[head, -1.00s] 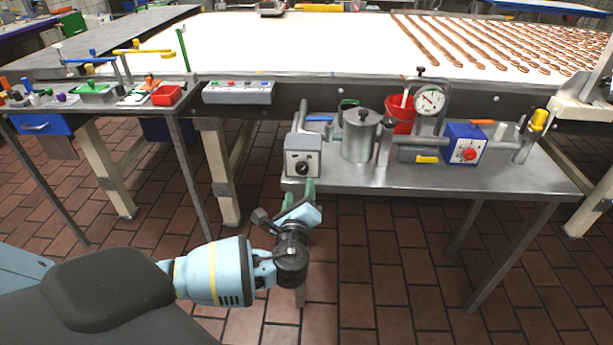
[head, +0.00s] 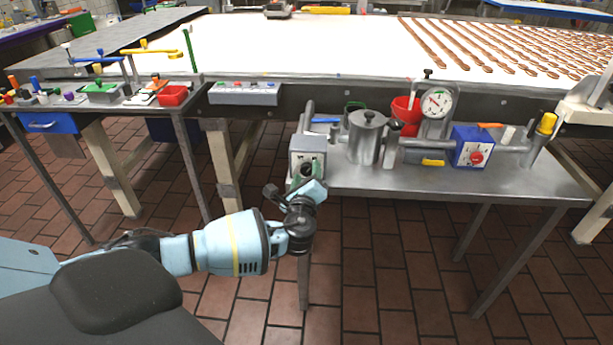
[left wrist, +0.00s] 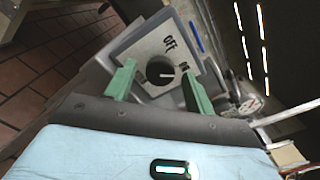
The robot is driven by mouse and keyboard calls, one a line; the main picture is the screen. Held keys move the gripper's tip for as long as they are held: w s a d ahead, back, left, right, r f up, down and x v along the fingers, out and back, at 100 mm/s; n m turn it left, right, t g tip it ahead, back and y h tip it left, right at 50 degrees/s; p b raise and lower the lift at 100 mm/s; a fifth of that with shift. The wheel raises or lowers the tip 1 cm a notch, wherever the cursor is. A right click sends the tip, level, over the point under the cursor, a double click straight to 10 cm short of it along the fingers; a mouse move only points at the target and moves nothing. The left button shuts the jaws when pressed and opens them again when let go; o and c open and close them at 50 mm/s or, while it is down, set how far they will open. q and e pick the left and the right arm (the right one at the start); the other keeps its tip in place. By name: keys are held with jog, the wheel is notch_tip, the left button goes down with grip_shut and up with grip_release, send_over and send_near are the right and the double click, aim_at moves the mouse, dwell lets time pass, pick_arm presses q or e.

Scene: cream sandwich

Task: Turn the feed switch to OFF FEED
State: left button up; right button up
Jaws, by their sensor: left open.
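The feed switch is a grey box with a pale front plate (head: 308,144) at the left end of the steel side table. In the left wrist view its plate (left wrist: 150,42) reads OFF, with a second label, partly legible, that looks like ON. Its black round knob (left wrist: 160,70) has a white mark pointing toward that second label. My left gripper (head: 306,174) is open in front of the box and hides the knob in the head view. In the left wrist view its green fingers (left wrist: 158,88) stand either side of the knob; I cannot tell whether they touch it.
Right of the switch stand a lidded metal pot (head: 367,138), a red funnel (head: 406,112), a round gauge (head: 437,103) and a blue box with a red knob (head: 473,147). A grey button panel (head: 243,94) is up left. The floor in front is clear.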

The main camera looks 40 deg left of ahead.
pick_arm(q)
jog(key=c, duration=1)
jog(key=shift+f, duration=0.1)
jog(key=shift+f+n+b, duration=0.1)
jog(key=shift+n+b, duration=0.35)
jog(key=shift+n, duration=0.55)
jog(key=n+b, duration=0.1)
jog(key=n, duration=0.1)
jog(key=shift+d+n, duration=0.1)
jog(key=shift+n, duration=0.3)
jog(key=n+b, duration=0.3)
jog(key=n, duration=0.2)
jog(key=n+b, duration=0.1)
jog(key=n, duration=0.2)
jog(key=shift+n+b, duration=0.3)
jog(key=shift+b, duration=0.05)
jog(key=shift+n, duration=0.3)
jog(key=shift+r, duration=0.25)
